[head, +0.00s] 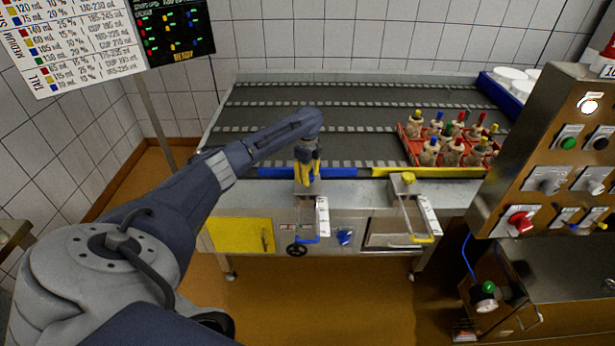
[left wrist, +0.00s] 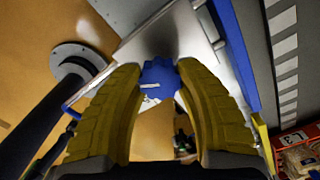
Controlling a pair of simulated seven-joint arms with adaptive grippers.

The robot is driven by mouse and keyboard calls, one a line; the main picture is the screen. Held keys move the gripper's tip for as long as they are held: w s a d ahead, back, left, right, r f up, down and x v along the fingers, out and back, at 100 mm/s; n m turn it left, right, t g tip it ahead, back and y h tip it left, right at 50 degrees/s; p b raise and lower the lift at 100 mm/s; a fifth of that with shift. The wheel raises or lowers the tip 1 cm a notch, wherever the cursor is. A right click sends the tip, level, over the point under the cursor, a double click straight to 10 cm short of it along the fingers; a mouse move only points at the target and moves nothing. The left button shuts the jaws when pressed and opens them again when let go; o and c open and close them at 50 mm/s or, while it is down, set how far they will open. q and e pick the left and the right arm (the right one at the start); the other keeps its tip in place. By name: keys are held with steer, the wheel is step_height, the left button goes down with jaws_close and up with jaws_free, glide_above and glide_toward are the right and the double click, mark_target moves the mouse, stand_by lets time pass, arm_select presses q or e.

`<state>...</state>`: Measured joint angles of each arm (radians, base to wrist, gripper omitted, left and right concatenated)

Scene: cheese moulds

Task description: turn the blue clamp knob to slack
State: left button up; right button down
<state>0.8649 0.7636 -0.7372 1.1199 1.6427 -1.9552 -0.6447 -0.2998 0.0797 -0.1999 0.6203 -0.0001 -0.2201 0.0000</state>
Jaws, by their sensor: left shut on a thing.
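The blue clamp knob (left wrist: 158,78) sits between the yellow fingers of my left gripper (left wrist: 160,84) in the left wrist view. A pale pointer mark shows on its near side. The fingers are shut on the knob from both sides. In the head view my left gripper (head: 307,172) points down onto the metal clamp block at the blue rail (head: 340,172), and it hides the knob there. The right gripper is in neither view.
A second clamp with a yellow knob (head: 408,178) stands to the right at the yellow rail (head: 450,172). A red crate (head: 412,148) of bottles with coloured tops sits on the dark conveyor (head: 350,115). A control panel (head: 545,155) stands at the right. Another blue knob (head: 345,237) is on the front panel.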

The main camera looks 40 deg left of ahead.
arm_select(q)
steer(key=n, duration=1.8)
steer(key=shift+n, duration=0.3)
steer(key=n, duration=0.5)
steer(key=shift+n, duration=0.3)
stand_by(0.4)
steer(key=o, duration=1.3)
